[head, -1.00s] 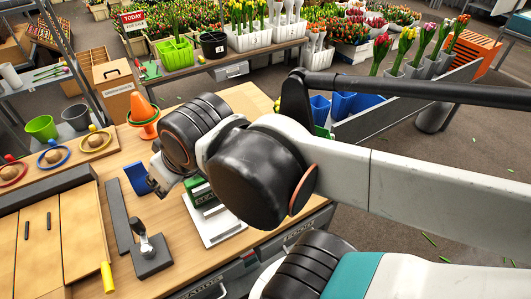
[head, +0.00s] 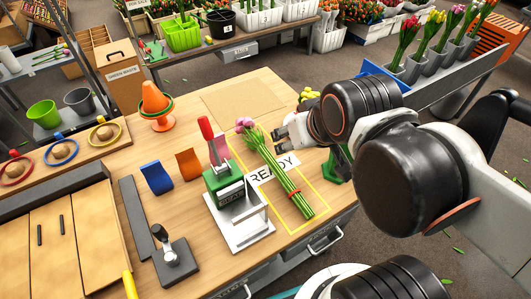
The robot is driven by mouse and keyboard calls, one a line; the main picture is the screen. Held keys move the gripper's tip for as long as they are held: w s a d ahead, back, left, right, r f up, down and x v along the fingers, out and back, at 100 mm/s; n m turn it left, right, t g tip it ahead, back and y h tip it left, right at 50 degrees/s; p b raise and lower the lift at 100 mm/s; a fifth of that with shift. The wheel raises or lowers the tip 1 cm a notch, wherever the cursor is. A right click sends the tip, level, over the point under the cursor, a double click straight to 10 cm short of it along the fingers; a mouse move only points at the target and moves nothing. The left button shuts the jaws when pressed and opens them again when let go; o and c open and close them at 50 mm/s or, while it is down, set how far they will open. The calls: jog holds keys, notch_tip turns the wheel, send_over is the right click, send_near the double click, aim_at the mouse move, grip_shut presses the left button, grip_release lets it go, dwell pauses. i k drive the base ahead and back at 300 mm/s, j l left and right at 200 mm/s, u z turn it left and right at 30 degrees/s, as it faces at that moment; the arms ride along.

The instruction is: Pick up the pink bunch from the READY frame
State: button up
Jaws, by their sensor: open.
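The pink bunch (head: 278,172) lies on the wooden table inside the yellow outline of the READY frame (head: 236,156). Its pink heads point to the back left. Its green stems run toward the front right, with a red band near the cut ends. The READY label (head: 262,175) lies partly under the stems. My gripper (head: 281,139) is open and empty, just right of the upper stems near the heads. Its fingers point left toward the bunch. I cannot tell its exact height above the table. My wrist hides the frame's back right part.
A green device with a red handle (head: 206,130) and a white tray (head: 240,230) stands close left of the bunch. Orange cones (head: 155,100) stand farther back. A bare brown mat (head: 245,102) lies behind the heads.

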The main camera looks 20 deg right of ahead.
aim_at(244, 125)
jog(key=l+u, duration=0.2)
jog(key=u, duration=0.2)
jog(key=l+u, duration=0.2)
jog(key=u, duration=0.25)
jog(key=l+u, duration=0.2)
jog(key=u, duration=0.2)
